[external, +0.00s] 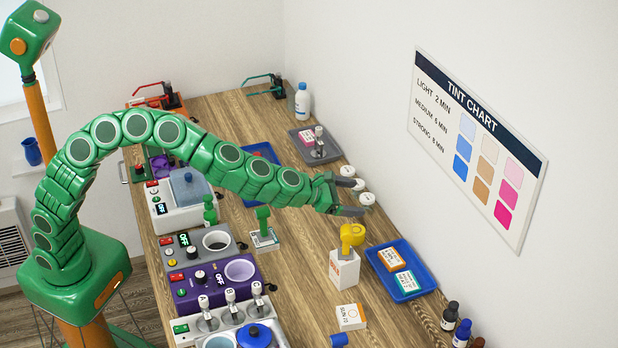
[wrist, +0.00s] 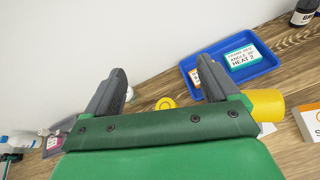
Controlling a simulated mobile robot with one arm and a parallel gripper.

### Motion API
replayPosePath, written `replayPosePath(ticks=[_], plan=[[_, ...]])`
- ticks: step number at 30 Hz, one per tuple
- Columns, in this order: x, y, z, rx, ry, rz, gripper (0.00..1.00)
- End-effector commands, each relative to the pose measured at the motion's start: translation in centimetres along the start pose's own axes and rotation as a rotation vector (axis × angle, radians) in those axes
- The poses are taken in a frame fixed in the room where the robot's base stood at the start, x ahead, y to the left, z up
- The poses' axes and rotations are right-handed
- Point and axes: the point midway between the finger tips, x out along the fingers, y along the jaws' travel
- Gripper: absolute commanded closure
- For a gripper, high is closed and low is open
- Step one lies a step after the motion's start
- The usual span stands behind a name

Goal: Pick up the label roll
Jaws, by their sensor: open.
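I cannot surely tell which thing is the label roll. Small round white pieces (external: 367,198) stand in a row by the wall, at my gripper's fingertips; some are partly hidden by the fingers.
A blue tray (external: 424,284) with two labelled cards lies right of the white box. A grey tray (external: 328,155) and a white bottle (external: 303,101) stand farther back. Machines line the left table edge; dark bottles (external: 450,315) stand at the near right. The wall is close.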

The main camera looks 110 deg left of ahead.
Motion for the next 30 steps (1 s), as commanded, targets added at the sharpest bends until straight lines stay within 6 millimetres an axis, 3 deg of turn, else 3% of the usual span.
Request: replayPosePath(ticks=[1, 6, 13, 19, 30], plan=[[1.1, -0.1, -1.9, -0.055, 0.023, 0.030, 0.12], [3.8, 0.2, -7.5, -0.225, 0.066, 0.136, 0.12], [6.2, 0.1, -13.7, -0.363, 0.069, 0.266, 0.12], [6.9, -0.1, -16.2, -0.406, 0.049, 0.320, 0.12], [8.3, 0.6, -16.6, -0.416, 0.042, 0.336, 0.12]])
